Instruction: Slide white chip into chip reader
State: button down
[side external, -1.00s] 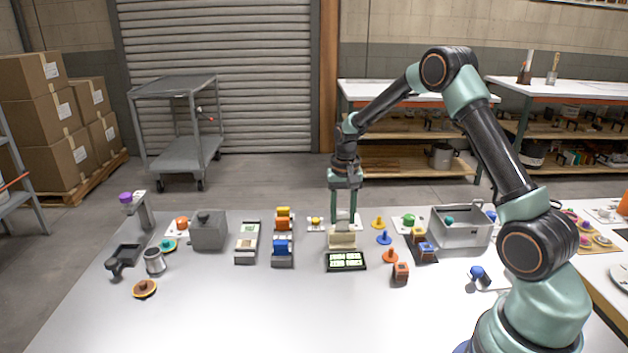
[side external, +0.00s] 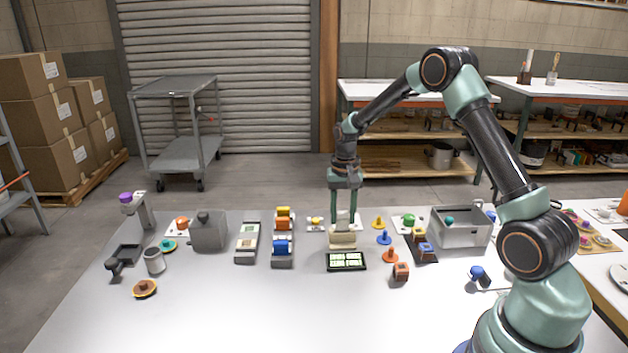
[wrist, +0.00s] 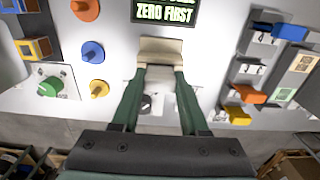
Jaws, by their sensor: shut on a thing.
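The beige chip reader (side external: 342,241) stands behind a small black display near the middle of the table. It also shows in the wrist view (wrist: 162,51), directly beyond the fingertips. My gripper (side external: 344,224) is upright over the back of the reader. In the wrist view, my gripper (wrist: 161,74) has its two green fingers spaced apart and shut on the pale white chip (wrist: 160,75) between their tips. The chip is close to the reader's near edge in that view. Its lower part is hard to make out, so I cannot tell whether it is in the slot.
The black display (side external: 346,261) is lit in front of the reader. Colored pegs, including a blue one (side external: 384,238), stand to the right. A rack with yellow, orange and blue blocks (side external: 283,245) stands to the left. A grey bin (side external: 462,232) is farther right. The front table is clear.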

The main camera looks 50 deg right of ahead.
jog(key=shift+f, duration=1.15)
jog(key=shift+r, duration=0.2)
jog(key=shift+r, duration=1.25)
jog(key=shift+f, duration=1.3)
dwell(0.9)
jog(key=shift+r, duration=1.3)
jog(key=shift+f, duration=1.45)
dwell(0.5)
